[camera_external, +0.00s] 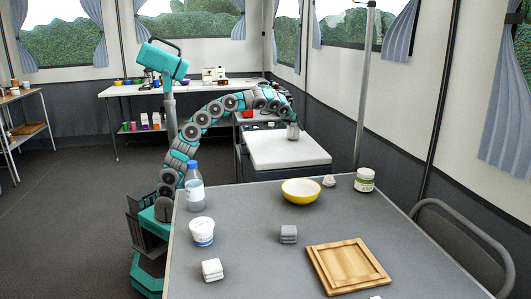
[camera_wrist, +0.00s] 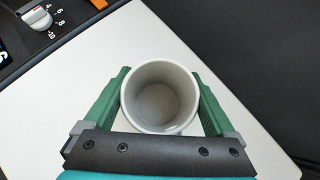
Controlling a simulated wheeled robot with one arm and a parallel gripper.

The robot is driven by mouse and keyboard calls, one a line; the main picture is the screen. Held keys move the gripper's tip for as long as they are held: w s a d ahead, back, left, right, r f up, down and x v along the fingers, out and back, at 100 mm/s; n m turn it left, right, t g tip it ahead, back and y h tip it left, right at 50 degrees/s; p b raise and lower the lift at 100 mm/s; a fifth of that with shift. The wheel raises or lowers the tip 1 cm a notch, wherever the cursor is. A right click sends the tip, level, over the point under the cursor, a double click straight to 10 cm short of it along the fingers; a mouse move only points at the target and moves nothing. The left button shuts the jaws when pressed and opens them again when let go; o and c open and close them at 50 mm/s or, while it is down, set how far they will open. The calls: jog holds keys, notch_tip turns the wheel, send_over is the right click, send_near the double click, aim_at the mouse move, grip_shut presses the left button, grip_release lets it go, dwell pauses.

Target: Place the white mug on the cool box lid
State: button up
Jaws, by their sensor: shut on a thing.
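The white mug (camera_wrist: 160,97) shows in the wrist view, seen from above into its empty inside. It sits between the two green fingers of my gripper (camera_wrist: 163,103), which are shut on its sides. In the external view the mug (camera_external: 293,131) is small and upright below my gripper (camera_external: 292,122), at the far edge of the cool box lid. The white cool box lid (camera_external: 285,150) also fills much of the wrist view (camera_wrist: 85,75) under the mug. I cannot tell whether the mug's base touches the lid.
A stove with a knob (camera_wrist: 38,18) lies beside the lid. The grey table (camera_external: 240,250) in front holds a yellow bowl (camera_external: 301,191), a bottle (camera_external: 194,190), a tub (camera_external: 202,231), a jar (camera_external: 364,180) and a wooden board (camera_external: 347,265). The lid's near part is clear.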

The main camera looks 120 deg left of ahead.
jog(key=shift+f, duration=0.5)
jog(key=o, duration=1.5)
